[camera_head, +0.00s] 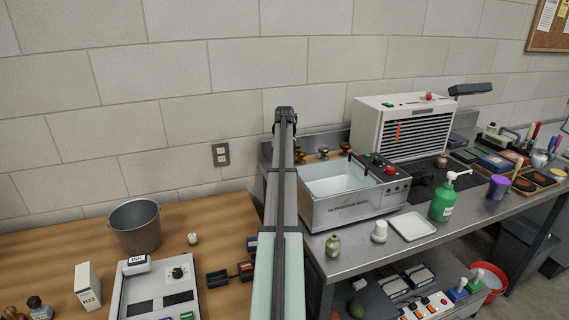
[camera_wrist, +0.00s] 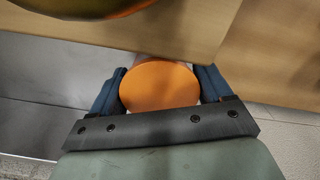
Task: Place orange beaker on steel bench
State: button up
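In the wrist view the orange beaker (camera_wrist: 160,86) shows as a round orange face between the two blue fingers of my gripper (camera_wrist: 160,90). The fingers lie against its left and right sides and hold it. A wooden surface (camera_wrist: 190,20) is beyond it. In the head view neither beaker nor gripper can be made out; my arm rises up the middle and blocks part of the scene. The steel bench (camera_head: 348,265) runs from the middle to the right, with bare metal at its near left corner.
The steel bench carries an ultrasonic bath (camera_head: 355,210), a white tray (camera_head: 411,226), a green pump bottle (camera_head: 443,203), a small vase (camera_head: 333,245) and a white slatted unit (camera_head: 400,125). The wooden table (camera_head: 215,225) at left holds a metal bucket (camera_head: 135,226) and a grey device (camera_head: 160,290).

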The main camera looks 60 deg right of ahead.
jog(key=o, duration=0.3)
notch_tip(320, 180, up, 12)
jog(key=shift+r, duration=0.2)
dwell(0.6)
